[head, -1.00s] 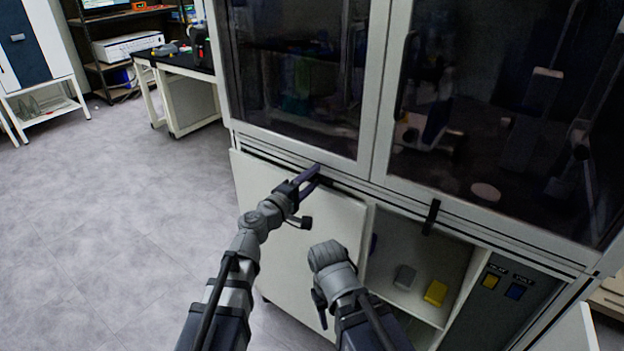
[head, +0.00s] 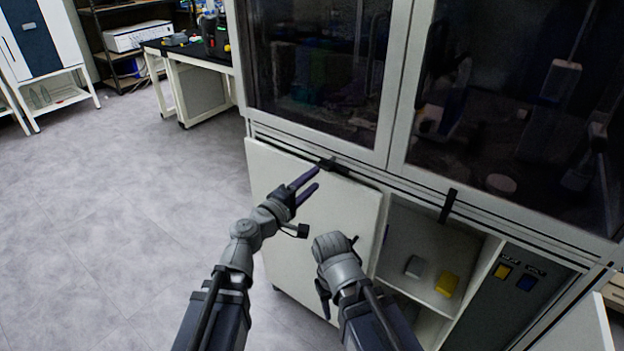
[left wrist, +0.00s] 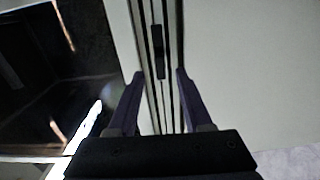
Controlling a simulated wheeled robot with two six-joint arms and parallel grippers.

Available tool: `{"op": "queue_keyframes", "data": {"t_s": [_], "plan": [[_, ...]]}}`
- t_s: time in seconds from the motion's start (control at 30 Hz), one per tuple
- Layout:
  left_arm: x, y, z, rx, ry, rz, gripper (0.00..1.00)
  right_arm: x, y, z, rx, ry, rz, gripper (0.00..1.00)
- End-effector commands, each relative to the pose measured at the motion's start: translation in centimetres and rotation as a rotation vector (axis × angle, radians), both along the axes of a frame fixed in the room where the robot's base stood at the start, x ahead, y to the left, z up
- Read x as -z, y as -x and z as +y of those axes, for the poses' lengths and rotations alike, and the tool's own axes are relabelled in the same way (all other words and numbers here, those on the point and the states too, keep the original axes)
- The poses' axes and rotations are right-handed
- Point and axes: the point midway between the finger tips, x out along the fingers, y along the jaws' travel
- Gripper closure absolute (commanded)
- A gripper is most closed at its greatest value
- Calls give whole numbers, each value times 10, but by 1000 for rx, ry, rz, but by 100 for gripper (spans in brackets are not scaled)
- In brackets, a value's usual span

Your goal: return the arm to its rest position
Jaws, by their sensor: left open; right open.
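My left gripper (head: 308,184) is open and empty in front of the cabinet's lower left door (head: 322,232), just below the black handle (head: 333,165). In the left wrist view its two dark fingers (left wrist: 160,78) are apart, with the handle (left wrist: 158,50) between and beyond them, not touching. My right arm's wrist (head: 338,262) is at the lower middle of the head view, in front of the same door. The right gripper (head: 323,300) points downward and shows only in part.
The lower right compartment (head: 428,240) is open and holds a grey block (head: 414,266) and a yellow block (head: 447,284). A second black handle (head: 447,206) is above it. Dark glass doors (head: 312,70) rise above. A black-topped table (head: 190,50) stands behind left. The grey floor (head: 110,210) at left is clear.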

Motion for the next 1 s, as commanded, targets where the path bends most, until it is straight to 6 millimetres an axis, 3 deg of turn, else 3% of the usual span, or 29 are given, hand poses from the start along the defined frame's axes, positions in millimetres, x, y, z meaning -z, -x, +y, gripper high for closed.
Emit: {"op": "queue_keyframes", "data": {"t_s": [0.3, 0.43, 0.57, 0.67, 0.8, 1.0], "plan": [[2, 0, -1, 9, -14, -1, 50, 0, 0, 0, 0, 0, 0, 50], [19, 9, -9, 79, -142, -4, 50, 0, 0, 0, 0, 0, 0, 50], [62, 29, -14, 220, -403, 24, 50, 0, 0, 0, 0, 0, 0, 50], [105, 50, -4, 338, -628, 85, 50, 0, 0, 0, 0, 0, 0, 50], [160, 80, 31, 477, -919, 221, 50, 0, 0, 0, 0, 0, 0, 50], [202, 115, 91, 591, -1199, 424, 50, 0, 0, 0, 0, 0, 0, 50]]}}
